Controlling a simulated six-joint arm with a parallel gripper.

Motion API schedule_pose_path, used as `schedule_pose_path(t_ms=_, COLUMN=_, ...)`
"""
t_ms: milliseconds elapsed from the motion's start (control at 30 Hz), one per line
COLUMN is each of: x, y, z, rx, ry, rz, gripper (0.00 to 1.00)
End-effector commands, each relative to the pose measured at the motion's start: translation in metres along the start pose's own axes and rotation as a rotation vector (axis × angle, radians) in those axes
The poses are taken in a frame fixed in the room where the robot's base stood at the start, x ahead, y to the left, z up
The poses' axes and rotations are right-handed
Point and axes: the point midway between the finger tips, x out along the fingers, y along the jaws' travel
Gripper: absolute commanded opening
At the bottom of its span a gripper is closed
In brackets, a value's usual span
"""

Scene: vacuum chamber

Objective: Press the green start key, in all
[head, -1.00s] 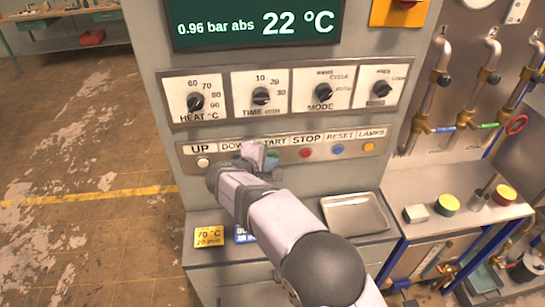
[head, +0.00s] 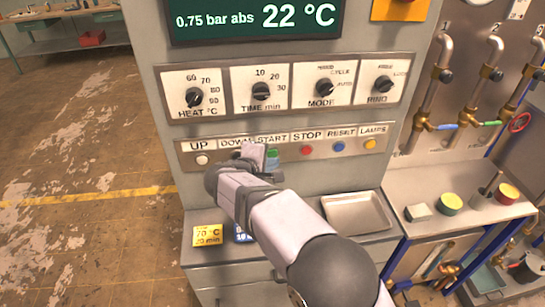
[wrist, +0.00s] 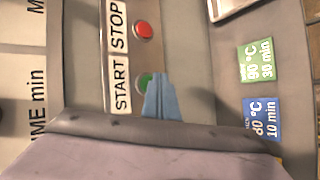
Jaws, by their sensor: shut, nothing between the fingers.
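The green start key (head: 271,153) sits under the START label on the key strip of the grey cabinet. It also shows in the wrist view (wrist: 145,79), partly covered by my fingertips. My gripper (head: 272,164) is shut and empty, with its bluish fingers (wrist: 160,98) right at the key's lower edge in the head view. I cannot tell whether the fingertips touch the key. The red stop key (head: 306,150) is just right of it. The display (head: 255,20) reads 0.75 bar abs and 22 °C.
A white key (head: 202,159) under UP, a blue key (head: 339,147) and a yellow key (head: 370,144) share the strip. My arm hides the DOWN key. Four dials are above. A metal tray (head: 355,214) and colored cards (head: 207,235) lie on the ledge below.

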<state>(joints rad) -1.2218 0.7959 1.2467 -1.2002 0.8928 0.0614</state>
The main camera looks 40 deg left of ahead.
Motion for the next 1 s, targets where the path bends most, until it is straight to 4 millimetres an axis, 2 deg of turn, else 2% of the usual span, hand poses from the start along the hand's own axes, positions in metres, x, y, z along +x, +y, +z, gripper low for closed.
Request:
schedule_pose_path(t_ms=433, x=-0.003, y=-0.004, z=0.002, rx=0.000, ry=0.001, rz=0.000, gripper=0.00)
schedule_pose_path(t_ms=1000, x=-0.033, y=-0.026, z=0.024, rx=-0.001, ry=0.001, rz=0.000, gripper=0.00)
